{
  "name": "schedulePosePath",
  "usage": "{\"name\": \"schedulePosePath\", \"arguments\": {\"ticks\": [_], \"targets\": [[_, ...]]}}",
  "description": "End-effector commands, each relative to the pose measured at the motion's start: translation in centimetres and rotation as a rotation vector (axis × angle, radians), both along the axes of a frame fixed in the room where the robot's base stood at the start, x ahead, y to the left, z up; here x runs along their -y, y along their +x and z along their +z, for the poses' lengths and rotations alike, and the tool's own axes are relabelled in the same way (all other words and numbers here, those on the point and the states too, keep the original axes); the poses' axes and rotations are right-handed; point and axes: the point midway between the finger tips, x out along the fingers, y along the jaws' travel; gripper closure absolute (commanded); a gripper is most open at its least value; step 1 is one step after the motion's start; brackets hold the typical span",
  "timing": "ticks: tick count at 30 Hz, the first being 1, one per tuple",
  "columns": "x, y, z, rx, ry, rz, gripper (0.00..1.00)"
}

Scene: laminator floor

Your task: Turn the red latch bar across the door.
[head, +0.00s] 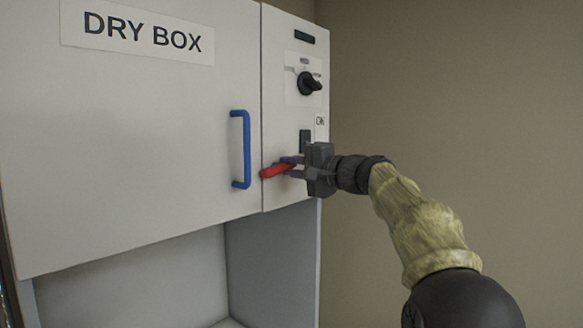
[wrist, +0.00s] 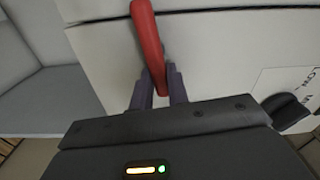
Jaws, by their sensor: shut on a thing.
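The red latch bar (head: 273,171) sits low on the narrow right-hand panel of the dry box. It points left and slightly down, with its free end by the seam beside the door (head: 130,150). My gripper (head: 291,166) is shut on the bar, coming in from the right. In the wrist view, the red bar (wrist: 150,45) runs up from between my gripper's fingers (wrist: 160,88) and overlaps the panel seam. The bar's pivot end is hidden behind my gripper in the head view.
A blue door handle (head: 241,150) stands out just left of the bar. A black knob (head: 309,84) sits higher on the narrow panel, above a dark switch (head: 305,140). Below the cabinet is an open recess (head: 130,285). The space right of the cabinet is clear.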

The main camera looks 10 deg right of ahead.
Motion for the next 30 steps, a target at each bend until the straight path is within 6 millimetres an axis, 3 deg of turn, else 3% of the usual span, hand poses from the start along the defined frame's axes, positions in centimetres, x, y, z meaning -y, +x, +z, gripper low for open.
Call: {"name": "schedulePosePath", "arguments": {"ticks": [9,23,24,27,30], "targets": [[0.14,0.07,-0.5,-0.083,0.111,-0.002,1.0],[0.13,0.08,-0.61,-0.097,0.129,-0.002,1.0],[0.12,0.09,-0.61,-0.097,0.129,-0.002,0.82],[0.11,0.08,-0.59,-0.096,0.128,-0.001,0.62],[0.09,0.06,-0.54,-0.095,0.128,-0.001,0.62]]}}
